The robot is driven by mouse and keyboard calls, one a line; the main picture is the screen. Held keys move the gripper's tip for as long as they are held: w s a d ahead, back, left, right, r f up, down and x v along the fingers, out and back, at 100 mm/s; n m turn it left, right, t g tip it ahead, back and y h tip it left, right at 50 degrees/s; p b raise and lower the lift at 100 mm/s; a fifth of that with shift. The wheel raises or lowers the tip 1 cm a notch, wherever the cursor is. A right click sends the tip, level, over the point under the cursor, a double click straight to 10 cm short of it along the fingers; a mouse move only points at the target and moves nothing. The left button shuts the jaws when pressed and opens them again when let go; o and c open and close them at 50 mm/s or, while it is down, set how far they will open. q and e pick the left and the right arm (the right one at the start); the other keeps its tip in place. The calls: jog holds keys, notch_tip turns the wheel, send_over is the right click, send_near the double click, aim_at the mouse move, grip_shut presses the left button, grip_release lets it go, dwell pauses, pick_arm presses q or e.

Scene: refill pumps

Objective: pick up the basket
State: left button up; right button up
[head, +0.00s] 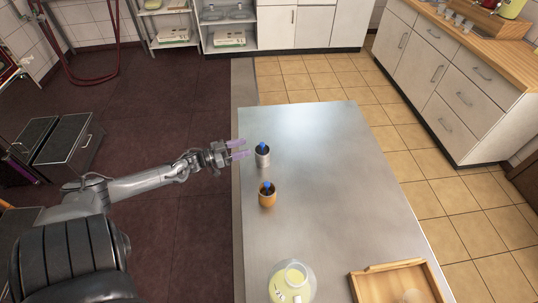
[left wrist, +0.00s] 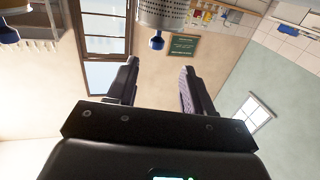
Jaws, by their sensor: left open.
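A small silver perforated basket (head: 262,160) with a blue-topped piece (head: 262,148) stands upright near the left edge of the metal table (head: 330,170). In the left wrist view, which is turned over, the basket (left wrist: 163,12) shows at the top edge, partly cut off, with its blue piece (left wrist: 157,42) below it. My left gripper (head: 239,149) is open and empty, just left of the basket, its fingers pointing toward it. In the left wrist view the open fingers (left wrist: 160,68) do not enclose the basket. My right gripper is not in view.
A gold-coloured cup (head: 267,199) with a blue-topped piece stands nearer on the table. A jar with yellow contents (head: 292,286) and a wooden tray (head: 358,287) are at the near end. The table's far and right parts are clear.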

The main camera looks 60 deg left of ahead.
aim_at(263, 143)
pick_arm(q)
jog(key=shift+d+b+x, duration=0.15)
jog(key=shift+b+x, duration=0.2)
jog(key=shift+x, duration=1.8)
jog(key=shift+d+b+x, duration=0.15)
jog(key=shift+b+x, duration=0.15)
jog(key=shift+x, duration=1.8)
jog(key=shift+f, duration=0.1)
jog(key=c, duration=0.8)
